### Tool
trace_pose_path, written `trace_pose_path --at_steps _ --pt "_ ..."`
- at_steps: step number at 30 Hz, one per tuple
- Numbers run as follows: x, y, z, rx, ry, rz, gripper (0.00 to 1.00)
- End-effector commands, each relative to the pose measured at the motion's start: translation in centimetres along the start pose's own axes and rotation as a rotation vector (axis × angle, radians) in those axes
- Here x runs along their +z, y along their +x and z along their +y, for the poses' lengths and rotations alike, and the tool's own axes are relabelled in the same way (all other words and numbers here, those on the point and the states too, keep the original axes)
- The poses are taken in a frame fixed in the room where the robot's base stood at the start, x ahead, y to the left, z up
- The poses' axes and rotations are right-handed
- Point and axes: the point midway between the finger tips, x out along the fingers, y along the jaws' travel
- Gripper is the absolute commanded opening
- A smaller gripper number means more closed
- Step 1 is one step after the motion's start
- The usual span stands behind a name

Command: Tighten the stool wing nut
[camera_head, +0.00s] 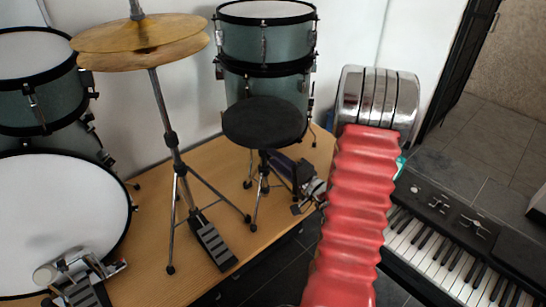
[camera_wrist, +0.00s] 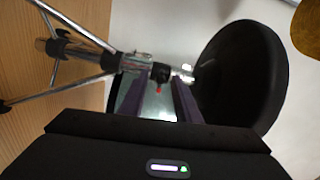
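The drum stool stands on the wooden platform, with its round black seat (camera_head: 264,122) and tripod legs in the head view. In the wrist view it appears sideways, seat (camera_wrist: 240,80) at right and chrome legs (camera_wrist: 75,50) at left. A small dark knob (camera_wrist: 160,72), apparently the wing nut, shows on its post, with a red spot just below it. My gripper (camera_wrist: 163,84) has its two purple fingers apart, pointing at the post with the knob between their tips. Contact with the knob cannot be made out. In the head view my gripper (camera_head: 287,168) is low, right of the stool's post.
A cymbal stand (camera_head: 158,100) and its pedal (camera_head: 213,243) stand left of the stool. Drums (camera_head: 265,45) stand behind it and a bass drum (camera_head: 55,225) at far left. A keyboard (camera_head: 450,250) lies at right. The platform's front edge is close to the stool.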

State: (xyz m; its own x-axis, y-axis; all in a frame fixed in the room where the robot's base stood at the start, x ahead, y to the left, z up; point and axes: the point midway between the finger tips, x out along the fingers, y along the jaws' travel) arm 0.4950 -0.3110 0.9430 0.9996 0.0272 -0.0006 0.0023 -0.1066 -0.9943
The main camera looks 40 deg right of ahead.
Motion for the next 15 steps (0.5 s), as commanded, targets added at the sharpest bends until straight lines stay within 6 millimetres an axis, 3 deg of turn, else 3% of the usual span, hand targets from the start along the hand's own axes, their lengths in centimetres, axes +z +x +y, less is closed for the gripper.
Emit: trace_pose_path --at_steps 7,15 --pt "0.0 -0.3 0.0 0.0 0.0 0.0 0.3" --pt "-0.1 -2.2 0.0 0.001 0.0 0.001 0.3"
